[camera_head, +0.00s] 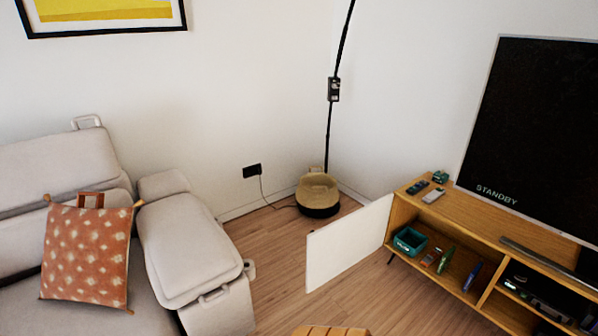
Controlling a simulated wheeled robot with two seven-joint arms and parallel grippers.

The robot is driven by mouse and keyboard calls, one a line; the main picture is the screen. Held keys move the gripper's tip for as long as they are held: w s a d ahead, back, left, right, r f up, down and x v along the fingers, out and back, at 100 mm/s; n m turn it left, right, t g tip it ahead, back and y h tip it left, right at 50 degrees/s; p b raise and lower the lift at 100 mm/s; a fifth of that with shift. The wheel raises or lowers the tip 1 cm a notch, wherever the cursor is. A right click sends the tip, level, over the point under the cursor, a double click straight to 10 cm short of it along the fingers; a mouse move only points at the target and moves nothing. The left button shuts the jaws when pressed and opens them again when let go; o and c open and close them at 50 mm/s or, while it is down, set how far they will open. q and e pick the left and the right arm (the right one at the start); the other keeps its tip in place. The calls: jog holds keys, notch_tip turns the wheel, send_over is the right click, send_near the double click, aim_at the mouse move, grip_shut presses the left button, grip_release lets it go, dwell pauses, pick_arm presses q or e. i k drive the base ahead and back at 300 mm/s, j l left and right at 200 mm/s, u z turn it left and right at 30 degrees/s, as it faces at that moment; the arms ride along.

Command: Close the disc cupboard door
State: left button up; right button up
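The disc cupboard door (346,245) is a flat white panel. It stands wide open, swung out to the left from the left end of the wooden media cabinet (448,220). The open compartment behind it shows a teal bin (409,241) and several disc cases, among them a green one (446,259) and a blue one (473,276). Neither of my grippers is in view.
A grey sofa (190,240) with an orange cushion (88,253) stands at the left. A slatted wooden piece (330,331) shows at the bottom edge. Wooden floor (270,265) lies clear between sofa and door.

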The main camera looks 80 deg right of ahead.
aim_at(331, 249)
jog(key=z, duration=4.4)
